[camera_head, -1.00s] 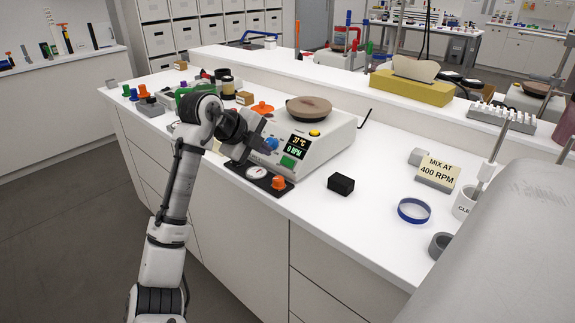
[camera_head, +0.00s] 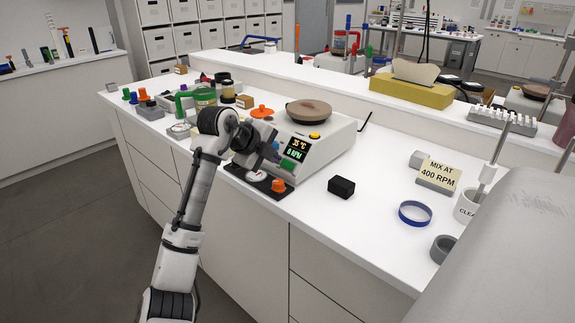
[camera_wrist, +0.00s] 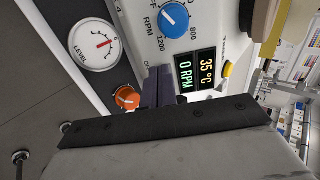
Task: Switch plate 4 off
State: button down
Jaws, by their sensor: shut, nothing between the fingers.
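The hot plate (camera_head: 330,140) is a white unit with a round brown top. Its display (camera_head: 297,149) reads 35 °C and 0 RPM; it also shows in the wrist view (camera_wrist: 195,74). A green button (camera_head: 287,165) sits below the display in the head view; I cannot make it out in the wrist view. The blue RPM knob (camera_wrist: 174,16) is on the front panel, and a yellow button (camera_wrist: 227,69) is beyond the display. My gripper (camera_wrist: 159,75) is shut and empty, close in front of the panel beside the display. I cannot tell whether it touches.
An orange knob (camera_wrist: 127,98) and a LEVEL dial (camera_wrist: 94,44) sit beside the panel on a black base. A black block (camera_head: 341,187), a blue ring (camera_head: 414,213) and a card reading MIX AT 400 RPM (camera_head: 438,175) stand right on the white bench.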

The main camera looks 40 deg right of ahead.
jog(key=shift+d+f, duration=0.2)
jog(key=shift+p+v, duration=0.85)
jog(key=shift+v, duration=1.15)
jog(key=w+b+v, duration=0.1)
jog(key=b+v, duration=0.1)
jog(key=v, duration=1.1)
jog(key=shift+s+a+r, duration=0.2)
jog(key=shift+s+r, duration=0.1)
jog(key=shift+s, duration=0.1)
